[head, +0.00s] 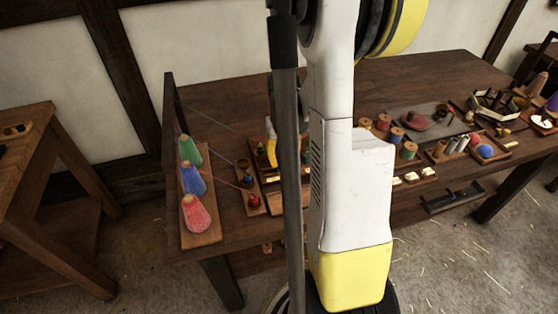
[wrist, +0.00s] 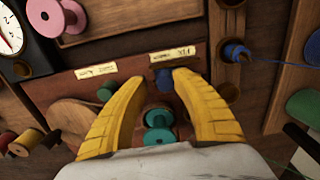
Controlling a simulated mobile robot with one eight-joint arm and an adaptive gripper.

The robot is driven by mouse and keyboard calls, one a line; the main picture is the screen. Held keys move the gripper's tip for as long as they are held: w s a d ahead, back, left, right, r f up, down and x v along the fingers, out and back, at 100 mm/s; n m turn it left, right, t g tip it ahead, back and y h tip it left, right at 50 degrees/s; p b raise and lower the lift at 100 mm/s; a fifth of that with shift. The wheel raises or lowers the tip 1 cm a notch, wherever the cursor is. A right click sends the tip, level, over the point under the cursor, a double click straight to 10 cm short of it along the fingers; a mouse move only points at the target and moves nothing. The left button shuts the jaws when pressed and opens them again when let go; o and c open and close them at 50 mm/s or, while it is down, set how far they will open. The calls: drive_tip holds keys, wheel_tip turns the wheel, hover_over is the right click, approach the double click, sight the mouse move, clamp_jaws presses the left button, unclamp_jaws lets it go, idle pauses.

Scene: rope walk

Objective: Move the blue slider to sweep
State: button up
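In the wrist view, a small dark blue knob, which looks like the blue slider (wrist: 163,79), stands on a reddish-brown panel (wrist: 130,66) just below a cream label (wrist: 172,54) whose text I cannot read. My gripper (wrist: 160,77) has its two yellow fingers spread, with the blue slider between the tips. The right fingertip is very close to it; I cannot tell if it touches. A green knob (wrist: 105,92) is left of the left finger, below a second cream label (wrist: 96,70). In the head view, my column hides most of the gripper and panel.
Teal spools (wrist: 158,126) lie between the fingers, nearer my palm. A blue thread spool (wrist: 236,53) is to the right, and a pink spool (wrist: 68,18) and a dial (wrist: 10,32) are upper left. Coloured cones (head: 195,178) stand at the table's left end.

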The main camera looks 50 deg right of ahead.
drive_tip(key=shift+w+a, duration=0.1)
drive_tip(key=shift+a, duration=0.1)
idle(0.3)
drive_tip(key=shift+r, duration=0.15)
wheel_tip(320, 180, up, 7)
drive_tip(key=p, duration=0.5)
drive_tip(key=shift+f, duration=0.2)
